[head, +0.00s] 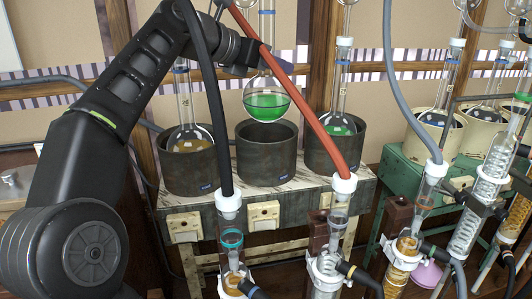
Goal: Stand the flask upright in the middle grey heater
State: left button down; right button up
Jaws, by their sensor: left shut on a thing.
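The flask (266,101) is a round glass flask with bright green liquid and a long neck. It hangs upright above the middle grey heater (266,154), with its bottom at about the heater's rim in the picture. My left gripper (262,58) is shut on the flask's neck, partly hidden behind a red hose. The middle heater is a dark grey open cylinder, and no other flask shows in it. My right gripper is not in view.
The left grey heater (188,170) holds a flask with brown liquid (189,137). The right grey heater (335,156) holds a flask with green liquid (340,126). Black and red hoses (310,105) and glass condensers (325,262) stand in front.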

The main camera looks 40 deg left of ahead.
aim_at(275, 91)
pick_arm(q)
notch_tip(275, 91, down, 5)
jog(key=shift+r+b, duration=0.15)
jog(key=shift+b, duration=0.4)
jog(key=shift+f, duration=0.45)
jog(key=shift+f, duration=0.1)
jog(key=shift+f+b, duration=0.3)
jog(key=shift+f, duration=1.7)
jog(key=shift+f, duration=0.2)
jog(key=c, duration=1.1)
grip_release()
jog(key=shift+r, duration=0.1)
